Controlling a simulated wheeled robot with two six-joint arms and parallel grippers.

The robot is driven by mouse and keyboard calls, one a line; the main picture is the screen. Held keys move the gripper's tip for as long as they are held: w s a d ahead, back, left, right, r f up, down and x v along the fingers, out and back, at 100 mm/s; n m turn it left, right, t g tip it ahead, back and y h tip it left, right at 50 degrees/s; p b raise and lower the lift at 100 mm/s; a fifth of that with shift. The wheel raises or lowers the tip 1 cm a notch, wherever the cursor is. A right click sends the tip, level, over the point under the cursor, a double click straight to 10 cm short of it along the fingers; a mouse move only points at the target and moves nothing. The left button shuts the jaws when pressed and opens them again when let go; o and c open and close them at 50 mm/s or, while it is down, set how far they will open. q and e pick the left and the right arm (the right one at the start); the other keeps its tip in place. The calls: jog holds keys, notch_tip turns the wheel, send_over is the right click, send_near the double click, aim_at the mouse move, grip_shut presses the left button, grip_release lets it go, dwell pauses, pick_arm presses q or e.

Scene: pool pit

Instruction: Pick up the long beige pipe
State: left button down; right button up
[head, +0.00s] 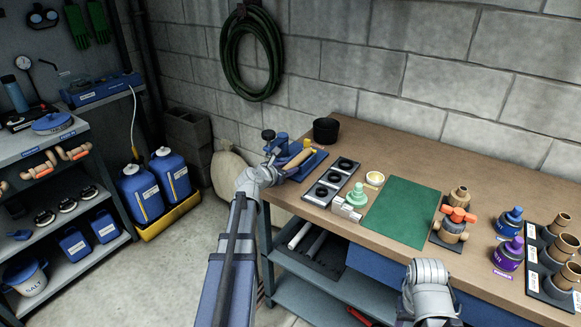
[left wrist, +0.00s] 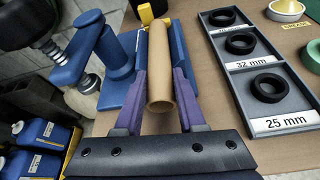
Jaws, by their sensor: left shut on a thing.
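The long beige pipe (head: 298,159) lies over a blue holder (head: 318,157) at the left end of the workbench. In the left wrist view the pipe (left wrist: 163,75) runs away from the camera, its near open end facing me. My left gripper (head: 285,171) is at the near part of the pipe. In the left wrist view its purple fingers (left wrist: 160,85) stand on both sides of the pipe, shut on it. I cannot tell whether the pipe is clear of the holder.
A blue vise (left wrist: 88,60) stands close left of the pipe. A tray of black rings (head: 331,182) lies close right. A black cup (head: 326,131) stands behind. A green mat (head: 404,212), an orange-handled valve (head: 456,220) and purple bottle (head: 508,255) are further right.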

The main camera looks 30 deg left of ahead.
pick_arm(q)
notch_tip(320, 180, up, 10)
jog(key=p, duration=0.9)
jog(key=shift+p, duration=0.3)
jog(key=shift+f, duration=0.1)
